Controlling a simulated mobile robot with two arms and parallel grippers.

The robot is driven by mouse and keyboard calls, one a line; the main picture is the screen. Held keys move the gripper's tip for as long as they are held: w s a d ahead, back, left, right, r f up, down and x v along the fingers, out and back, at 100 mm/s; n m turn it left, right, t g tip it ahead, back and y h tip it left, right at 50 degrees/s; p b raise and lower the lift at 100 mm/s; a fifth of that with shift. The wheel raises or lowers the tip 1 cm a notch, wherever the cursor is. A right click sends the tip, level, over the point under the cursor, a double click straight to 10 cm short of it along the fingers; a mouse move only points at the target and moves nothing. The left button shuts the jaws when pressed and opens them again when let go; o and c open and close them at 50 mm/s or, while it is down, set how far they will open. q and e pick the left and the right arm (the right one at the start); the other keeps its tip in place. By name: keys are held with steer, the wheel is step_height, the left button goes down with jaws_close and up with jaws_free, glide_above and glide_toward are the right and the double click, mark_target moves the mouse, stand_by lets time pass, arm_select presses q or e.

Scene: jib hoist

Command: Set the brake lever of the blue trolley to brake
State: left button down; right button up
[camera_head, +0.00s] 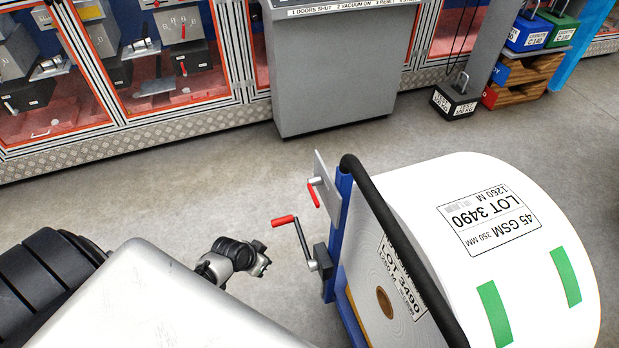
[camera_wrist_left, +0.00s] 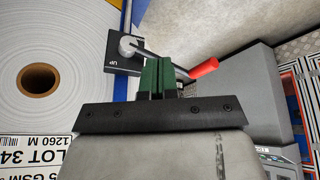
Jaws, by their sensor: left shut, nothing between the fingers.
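The blue trolley (camera_head: 340,225) stands right of centre in the head view and carries a large white roll (camera_head: 480,235). A dark box on its side bears a crank-like lever with a red grip (camera_head: 285,220). A second red-handled lever (camera_head: 314,192) sits on a grey plate above it. I cannot tell from markings which is the brake lever. My left gripper (camera_head: 264,260) is left of the lower lever. In the left wrist view its green fingers (camera_wrist_left: 156,77) are shut and empty, overlapping that lever's arm; contact is unclear. The box (camera_wrist_left: 112,58) there reads "UP". My right gripper is out of view.
A grey console (camera_head: 340,75) and glass-fronted cabinets (camera_head: 120,60) line the back. A black weight block (camera_head: 455,100) and a shelf with blue and green blocks stand at the upper right. The grey floor between cabinets and trolley is clear.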

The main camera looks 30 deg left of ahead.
arm_select(q)
steer(key=w+d+r+m+h+p, duration=0.1)
steer(key=w+r+m, duration=0.1)
steer(key=r, duration=0.9)
steer(key=w+d+r+m+t+h+p, duration=0.1)
steer(key=w+d+r+m+h+p, duration=0.1)
steer(key=r, duration=0.9)
steer(key=w+d+r+m+h+p, duration=0.1)
steer(key=w+r+m+p, duration=0.1)
steer(key=r, duration=1)
steer(key=shift+w+d+t, duration=0.15)
steer(key=shift+w+t, duration=0.1)
steer(key=shift+t, duration=0.15)
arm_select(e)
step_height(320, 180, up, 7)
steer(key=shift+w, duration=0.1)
arm_select(q)
steer(key=s+a+f+p+x, duration=0.1)
steer(key=p+x, duration=0.2)
steer(key=x, duration=1)
steer(key=shift+s+f, duration=0.25)
steer(key=shift+f, duration=0.15)
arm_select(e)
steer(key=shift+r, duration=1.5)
arm_select(q)
steer(key=shift+a, duration=0.1)
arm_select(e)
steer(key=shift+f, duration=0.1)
